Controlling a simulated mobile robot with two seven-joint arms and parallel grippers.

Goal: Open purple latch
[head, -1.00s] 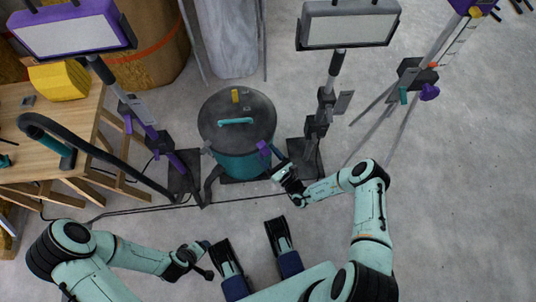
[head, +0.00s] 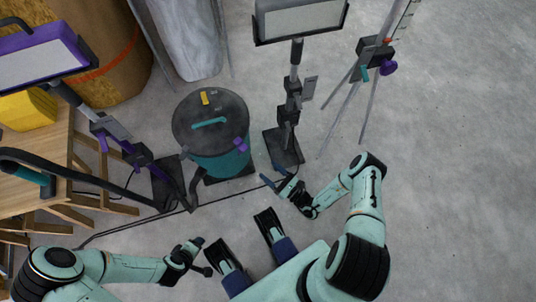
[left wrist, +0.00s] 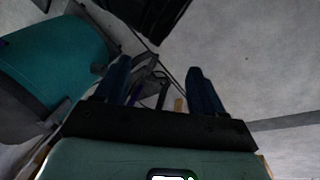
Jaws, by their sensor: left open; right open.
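The purple latch (head: 241,145) is on the right side of the rim of a teal drum with a dark lid (head: 211,105). I cannot tell whether the latch is open or closed. My right gripper (head: 277,178) is open and empty, below and to the right of the latch in the head view, apart from the drum. My left gripper (head: 206,257) is open and empty, lower left, well away from the drum. In the left wrist view its blue fingers (left wrist: 157,78) stand apart, and the teal drum (left wrist: 50,60) is at left. The latch is not clear there.
Two lamp stands flank the drum: a purple one (head: 110,130) at left and a black one (head: 290,100) at right. A wooden table (head: 50,150) is at far left. A tripod (head: 372,70) stands upper right. A dark cable crosses the floor. Floor at right is free.

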